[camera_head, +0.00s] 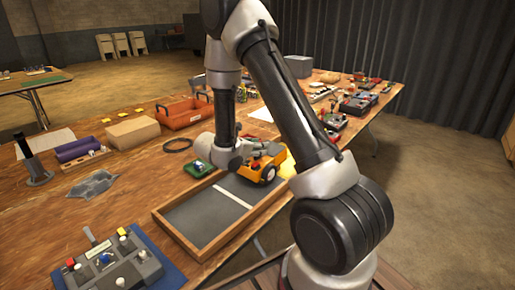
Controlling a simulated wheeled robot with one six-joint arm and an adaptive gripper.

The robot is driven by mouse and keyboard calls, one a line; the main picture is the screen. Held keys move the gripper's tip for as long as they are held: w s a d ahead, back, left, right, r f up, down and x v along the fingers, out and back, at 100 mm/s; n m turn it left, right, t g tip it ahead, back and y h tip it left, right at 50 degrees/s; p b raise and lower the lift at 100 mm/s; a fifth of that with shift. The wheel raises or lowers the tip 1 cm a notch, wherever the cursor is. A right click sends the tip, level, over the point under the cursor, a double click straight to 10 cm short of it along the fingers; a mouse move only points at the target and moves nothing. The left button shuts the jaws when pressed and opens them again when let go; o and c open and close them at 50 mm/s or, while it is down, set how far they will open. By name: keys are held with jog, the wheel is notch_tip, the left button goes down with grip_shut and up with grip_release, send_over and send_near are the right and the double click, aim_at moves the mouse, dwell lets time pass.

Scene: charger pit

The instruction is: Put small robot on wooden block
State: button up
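The small robot (267,172) is orange-yellow with dark wheels and red parts on top. It is at the far right end of a shallow wood-framed tray, and I cannot tell whether it rests there or is lifted. My gripper (250,152) is right at its upper left side, pointing to the right. My arm and the small robot partly hide the fingers, so their opening and any grasp are unclear. The wooden block (132,132) is a plain tan box on the table to the left, well apart from my gripper. Its top looks bare.
The tray (181,238) has raised wooden edges. An orange toolbox (184,113) stands behind the block's right side. A black cable ring (178,145), a green board (198,169), a purple roll (78,149) and a switch panel (115,265) lie on the table (60,210).

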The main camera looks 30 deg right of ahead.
jog(key=v, duration=1.1)
jog(key=s+d+r+m+g+y, duration=0.2)
jog(key=s+d+r+m, duration=0.2)
jog(key=s+r+m, duration=0.25)
jog(key=s+d+r+m+g+y, duration=0.2)
jog(key=s+d+r+m+g, duration=0.15)
jog(key=s+r+m, duration=0.35)
jog(key=s+a+r+m+t+y, duration=0.2)
jog(key=s+m+y, duration=0.2)
jog(key=s, duration=0.3)
jog(key=s+a+r+m+t+y, duration=0.2)
jog(key=s+a+m+t+y, duration=0.1)
jog(key=s, duration=0.4)
jog(key=shift+r+m+y, duration=0.25)
jog(key=shift+m+y, duration=0.5)
jog(key=shift+y, duration=0.05)
jog(key=shift+w, duration=0.1)
